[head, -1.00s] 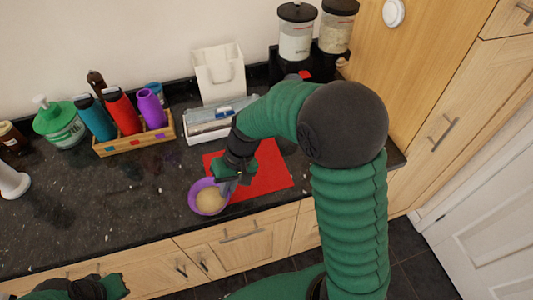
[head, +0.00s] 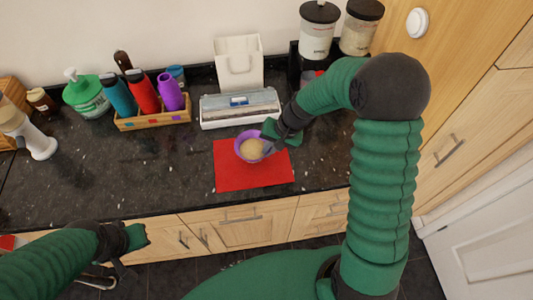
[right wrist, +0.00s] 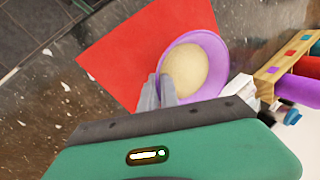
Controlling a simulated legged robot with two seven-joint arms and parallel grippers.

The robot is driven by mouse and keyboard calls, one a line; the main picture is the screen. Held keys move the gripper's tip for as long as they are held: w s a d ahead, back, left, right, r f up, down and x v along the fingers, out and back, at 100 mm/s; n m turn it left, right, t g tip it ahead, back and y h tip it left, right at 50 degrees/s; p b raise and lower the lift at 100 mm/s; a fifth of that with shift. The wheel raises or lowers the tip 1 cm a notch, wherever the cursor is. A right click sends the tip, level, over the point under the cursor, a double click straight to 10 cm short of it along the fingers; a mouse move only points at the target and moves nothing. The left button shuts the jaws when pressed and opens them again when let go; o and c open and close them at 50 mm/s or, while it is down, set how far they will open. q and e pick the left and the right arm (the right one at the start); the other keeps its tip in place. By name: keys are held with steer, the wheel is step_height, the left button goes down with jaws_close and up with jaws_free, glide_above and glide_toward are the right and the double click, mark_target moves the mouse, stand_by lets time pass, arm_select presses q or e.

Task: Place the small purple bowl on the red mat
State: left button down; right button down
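The small purple bowl (head: 238,151) holds a pale, beige content. It is over the back part of the red mat (head: 250,177) in the head view; I cannot tell whether it rests on the mat or is just above it. In the right wrist view the bowl (right wrist: 219,62) overlaps one side of the mat (right wrist: 135,50). My right gripper (head: 268,148) is at the bowl's right side, its grey fingers (right wrist: 163,92) closed on the rim. My left gripper (head: 128,268) is in front of the counter, away from the bowl; its finger opening is unclear.
A wooden caddy (head: 150,121) with bottles stands at the back left. A white box (head: 240,112) lies behind the mat, near a white holder (head: 238,62). Canisters (head: 318,30) stand at the back right. The dark counter left of the mat is clear.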

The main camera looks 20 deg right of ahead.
mark_target(262, 161)
step_height(262, 161, down, 3)
steer(key=shift+d+f, duration=0.15)
steer(key=shift+a+f, duration=0.15)
steer(key=shift+a, duration=0.05)
steer(key=shift+w+a, duration=0.1)
steer(key=shift+a, duration=0.55)
steer(key=c, duration=1.9)
jaws_free()
steer(key=shift+c, duration=0.2)
arm_select(q)
steer(key=shift+a+r, duration=0.1)
arm_select(e)
steer(key=shift+o, duration=0.2)
steer(key=shift+d, duration=0.5)
